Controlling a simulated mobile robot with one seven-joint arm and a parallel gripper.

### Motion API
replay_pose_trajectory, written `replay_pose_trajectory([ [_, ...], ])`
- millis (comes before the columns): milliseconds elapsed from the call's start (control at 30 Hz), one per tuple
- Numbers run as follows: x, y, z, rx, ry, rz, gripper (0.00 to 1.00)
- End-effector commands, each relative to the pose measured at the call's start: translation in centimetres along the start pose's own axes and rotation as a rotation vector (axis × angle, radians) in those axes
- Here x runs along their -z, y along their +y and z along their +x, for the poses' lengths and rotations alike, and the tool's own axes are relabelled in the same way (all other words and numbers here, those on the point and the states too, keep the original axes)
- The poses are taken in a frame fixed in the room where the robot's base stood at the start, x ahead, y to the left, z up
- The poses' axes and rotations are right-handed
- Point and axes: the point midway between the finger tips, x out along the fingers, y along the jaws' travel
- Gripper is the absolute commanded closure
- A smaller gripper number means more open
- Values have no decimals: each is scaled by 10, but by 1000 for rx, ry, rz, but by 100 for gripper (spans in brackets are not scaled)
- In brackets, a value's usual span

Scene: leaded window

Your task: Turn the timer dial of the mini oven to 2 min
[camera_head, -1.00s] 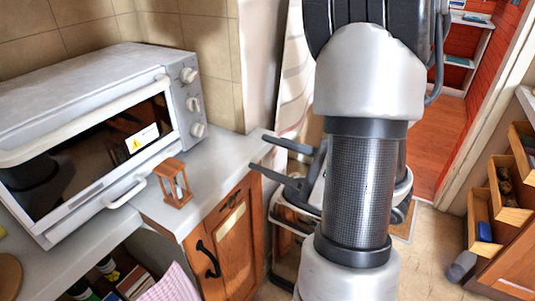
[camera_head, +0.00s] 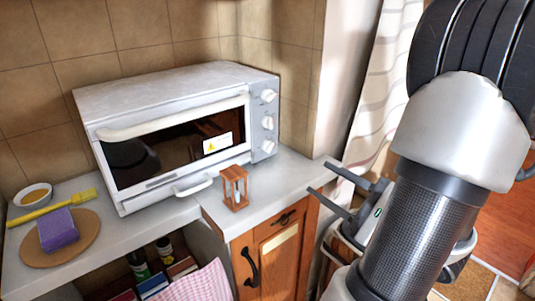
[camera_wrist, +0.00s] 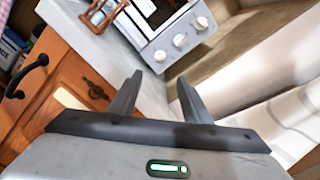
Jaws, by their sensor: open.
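The white mini oven (camera_head: 180,90) stands on the counter against the tiled wall, its door closed. Its control panel at the right end carries three white dials in a column: a top dial (camera_head: 268,96), a middle dial (camera_head: 267,122) and a bottom dial (camera_head: 268,146). In the wrist view the dials show in a slanted row, with one dial (camera_wrist: 180,41) in the middle. The dial markings are too small to read. My gripper (camera_head: 318,177) is open and empty, right of the oven and apart from the dials. Its fingers also show in the wrist view (camera_wrist: 158,88).
A wooden hourglass (camera_head: 235,188) stands on the counter in front of the oven's right end. A purple sponge (camera_head: 58,230) lies on a round board (camera_head: 88,240) at the left. A curtain (camera_head: 378,90) hangs right of the oven.

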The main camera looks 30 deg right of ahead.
Motion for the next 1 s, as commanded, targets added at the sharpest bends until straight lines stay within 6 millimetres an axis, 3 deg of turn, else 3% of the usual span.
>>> replay_pose_trajectory([
  [600, 0, 2, 128, -2, -4, 0, 56],
  [800, 0, 1, 155, -1, -2, 0, 56],
  [1000, 0, 1, 164, 0, 0, 2, 56],
])
